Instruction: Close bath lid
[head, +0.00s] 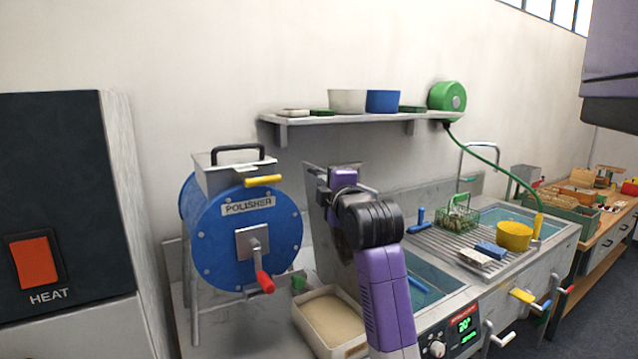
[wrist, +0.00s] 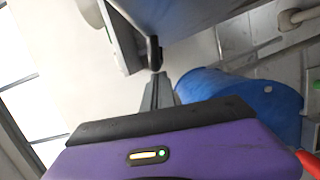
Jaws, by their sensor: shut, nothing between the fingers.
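The bath (head: 432,278), a steel basin with blue water, stands right of my arm in the head view, its front panel (head: 462,328) showing a green number. A grey upright panel (head: 316,177) behind my arm looks like its lid, raised; my arm covers much of it. In the wrist view a large grey-blue plate (wrist: 195,18), likely the lid, fills the top. My gripper (wrist: 158,82) is shut and empty, its tips close to a dark rounded part (wrist: 154,52) by that plate. I cannot tell whether they touch. The fingers are hidden in the head view.
The blue polisher (head: 240,235), with a red-handled crank, stands left of my arm; it also shows in the wrist view (wrist: 240,98). A tray (head: 330,318) sits in front. A wall shelf (head: 350,118) hangs above. A drainboard and second basin lie right.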

